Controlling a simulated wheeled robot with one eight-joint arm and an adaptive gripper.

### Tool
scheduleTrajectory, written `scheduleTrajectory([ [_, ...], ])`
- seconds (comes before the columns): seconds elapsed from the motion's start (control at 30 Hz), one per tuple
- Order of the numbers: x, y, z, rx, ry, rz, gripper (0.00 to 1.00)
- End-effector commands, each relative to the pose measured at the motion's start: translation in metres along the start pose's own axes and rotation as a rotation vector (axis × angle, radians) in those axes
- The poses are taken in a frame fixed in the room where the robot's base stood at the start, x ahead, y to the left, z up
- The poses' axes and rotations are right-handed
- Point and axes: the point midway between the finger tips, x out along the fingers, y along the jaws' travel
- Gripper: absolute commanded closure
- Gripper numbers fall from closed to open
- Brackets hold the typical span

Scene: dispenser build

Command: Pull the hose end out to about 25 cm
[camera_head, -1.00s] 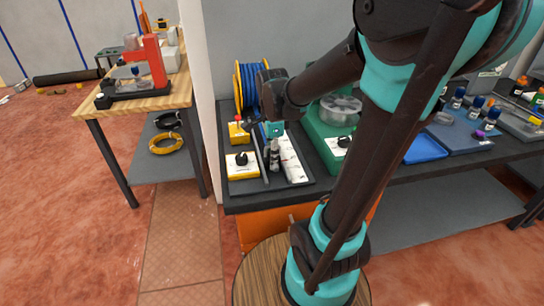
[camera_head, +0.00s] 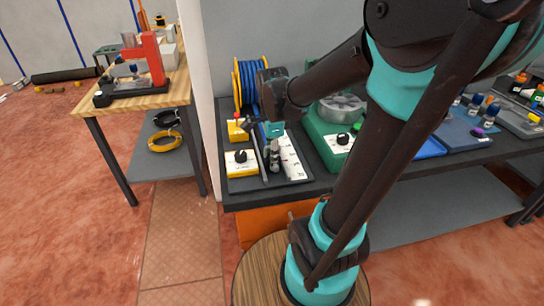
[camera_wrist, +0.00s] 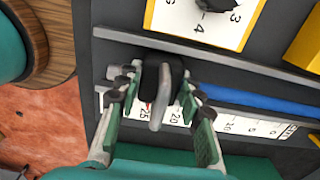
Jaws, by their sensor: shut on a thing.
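My gripper (camera_wrist: 156,86) is shut on the hose end (camera_wrist: 158,100), a dark and grey fitting between its green-padded fingers in the wrist view. The blue hose (camera_wrist: 260,103) runs from there to the right, in a channel beside a white scale (camera_wrist: 240,125). The fitting lies close to the scale's 25 mark, partly covering the strip. In the head view my gripper (camera_head: 273,160) is low over the tray, left of the white scale (camera_head: 293,160), and hides most of the hose end. The blue hose reel (camera_head: 248,85) with yellow rims stands at the back.
A yellow box with a black knob (camera_head: 240,157) sits left of the channel, with another yellow box (camera_head: 237,130) behind it. A green machine (camera_head: 318,125) stands close on the right.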

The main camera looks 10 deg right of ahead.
Motion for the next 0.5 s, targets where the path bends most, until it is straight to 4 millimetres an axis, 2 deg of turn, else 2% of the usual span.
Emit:
scheduleTrajectory([
  [0.2,-0.0001,0.0036,0.0001,0.0,0.0,0.002,1.0],
  [0.23,-0.0001,0.0034,0.0001,0.0,0.0,0.002,0.6],
  [0.4,-0.0001,0.0031,0.0001,0.0,0.0,0.001,0.39],
  [0.5,-0.0001,0.003,0.0001,0.0,0.0,0.001,0.39],
])
